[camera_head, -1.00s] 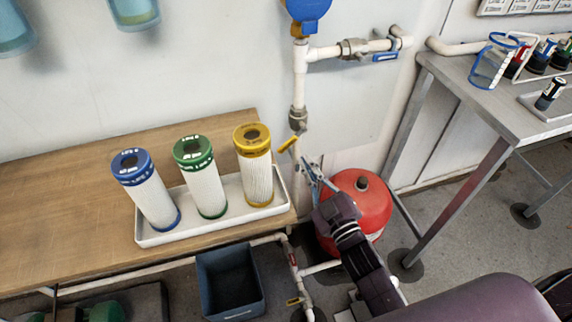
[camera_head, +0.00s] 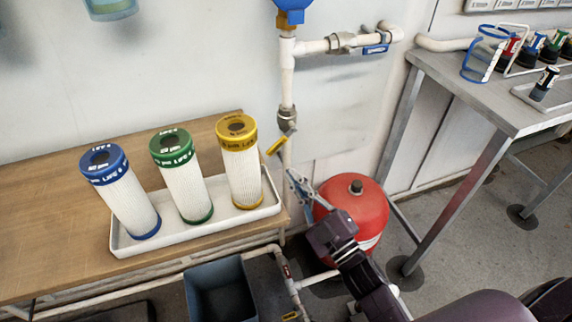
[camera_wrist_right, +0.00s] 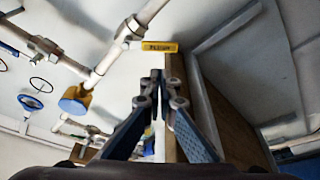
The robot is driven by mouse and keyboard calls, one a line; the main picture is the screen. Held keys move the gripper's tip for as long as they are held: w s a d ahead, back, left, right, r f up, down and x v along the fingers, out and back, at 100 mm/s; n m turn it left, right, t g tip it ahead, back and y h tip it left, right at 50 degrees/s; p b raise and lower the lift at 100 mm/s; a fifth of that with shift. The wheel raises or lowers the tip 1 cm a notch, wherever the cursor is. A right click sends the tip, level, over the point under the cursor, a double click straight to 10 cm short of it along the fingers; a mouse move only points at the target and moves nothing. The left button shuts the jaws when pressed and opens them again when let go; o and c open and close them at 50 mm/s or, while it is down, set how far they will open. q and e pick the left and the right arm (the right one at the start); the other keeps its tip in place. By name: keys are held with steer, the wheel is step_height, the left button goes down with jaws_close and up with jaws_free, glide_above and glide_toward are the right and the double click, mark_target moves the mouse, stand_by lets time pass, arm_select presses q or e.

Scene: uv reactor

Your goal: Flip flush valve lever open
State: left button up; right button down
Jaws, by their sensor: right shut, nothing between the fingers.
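The yellow lever (camera_head: 280,143) sits on a metal valve (camera_head: 286,118) in the white vertical pipe and slants away from it. In the right wrist view the yellow lever (camera_wrist_right: 160,46) shows dark lettering, too small to read surely, just beyond my fingertips. My right gripper (camera_head: 292,175) is shut and empty, below and slightly right of the lever, apart from it. Its closed fingers (camera_wrist_right: 157,82) also show in the right wrist view. My left gripper is not in view.
A red tank (camera_head: 355,207) stands right behind my right gripper. A white tray (camera_head: 195,236) with blue-, green- and yellow-capped filters is on the wooden bench (camera_head: 40,240) at left. A blue-handled valve (camera_head: 376,49) is above. A metal table (camera_head: 470,95) stands right.

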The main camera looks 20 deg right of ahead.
mark_target(275, 151)
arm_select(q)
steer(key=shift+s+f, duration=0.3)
arm_select(e)
steer(key=shift+x, duration=4.6)
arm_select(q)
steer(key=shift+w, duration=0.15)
arm_select(e)
steer(key=shift+w, duration=0.1)
